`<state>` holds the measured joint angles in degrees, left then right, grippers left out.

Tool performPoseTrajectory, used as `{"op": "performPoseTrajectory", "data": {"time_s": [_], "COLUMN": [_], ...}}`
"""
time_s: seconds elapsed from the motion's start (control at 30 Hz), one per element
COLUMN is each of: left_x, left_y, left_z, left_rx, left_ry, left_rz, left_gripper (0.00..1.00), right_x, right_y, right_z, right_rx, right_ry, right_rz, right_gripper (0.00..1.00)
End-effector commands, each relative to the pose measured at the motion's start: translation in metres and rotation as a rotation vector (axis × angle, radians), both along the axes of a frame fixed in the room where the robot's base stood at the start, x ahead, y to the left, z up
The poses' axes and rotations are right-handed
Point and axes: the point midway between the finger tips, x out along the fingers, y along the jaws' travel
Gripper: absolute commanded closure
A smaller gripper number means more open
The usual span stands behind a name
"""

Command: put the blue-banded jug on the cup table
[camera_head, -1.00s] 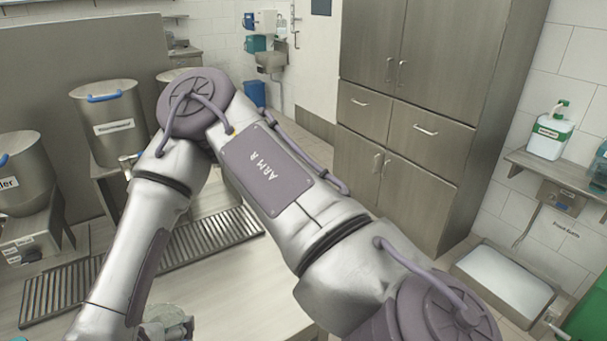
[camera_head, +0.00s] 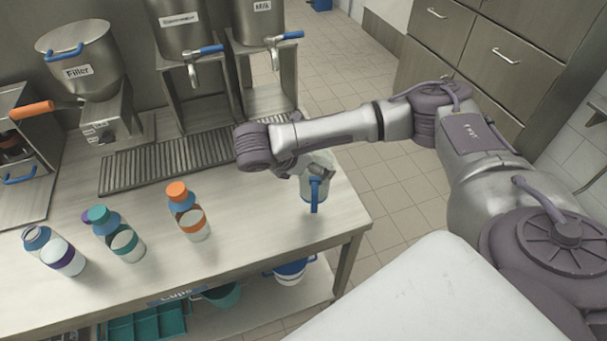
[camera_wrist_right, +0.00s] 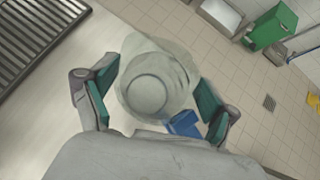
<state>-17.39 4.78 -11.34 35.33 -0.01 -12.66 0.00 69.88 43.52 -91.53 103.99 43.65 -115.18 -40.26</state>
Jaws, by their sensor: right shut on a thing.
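A see-through jug with a blue handle (camera_head: 314,192) is at the right end of the steel table (camera_head: 255,235), whose front carries a "Cups" label (camera_head: 178,296). A blue band cannot be made out clearly. My right gripper (camera_head: 298,166) is shut on the jug. In the right wrist view the jug (camera_wrist_right: 155,85) sits between the green-padded fingers of the gripper (camera_wrist_right: 155,100), near the table's edge. I cannot tell whether its base touches the tabletop. My left gripper is not in view.
Bottles with purple, teal (camera_head: 118,235) and orange (camera_head: 188,212) bands stand on the table, left of the jug. A drain grate (camera_head: 165,160) and dispensers with taps (camera_head: 193,75) are behind. A blue-rimmed white container (camera_head: 290,271) is on the lower shelf.

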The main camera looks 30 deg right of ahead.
Motion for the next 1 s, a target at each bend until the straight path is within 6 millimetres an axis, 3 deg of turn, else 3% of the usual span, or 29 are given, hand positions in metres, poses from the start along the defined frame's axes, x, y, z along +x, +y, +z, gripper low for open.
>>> {"op": "performPoseTrajectory", "data": {"time_s": [0.07,0.3,0.63,1.0], "left_x": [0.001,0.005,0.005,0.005], "left_y": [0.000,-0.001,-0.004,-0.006], "left_z": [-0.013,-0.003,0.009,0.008], "left_rx": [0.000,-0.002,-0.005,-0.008], "left_ry": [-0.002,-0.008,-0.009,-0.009], "left_rz": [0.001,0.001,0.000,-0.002], "left_gripper": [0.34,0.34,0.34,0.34], "right_x": [0.016,0.040,0.040,0.040], "right_y": [0.002,0.004,0.004,0.004], "right_z": [-0.017,-0.023,-0.061,-0.066], "right_rx": [0.002,0.000,-0.001,0.000], "right_ry": [0.001,0.000,0.000,-0.001], "right_rz": [-0.004,0.003,0.003,0.002], "right_gripper": [0.83,0.83,0.83,0.83]}}
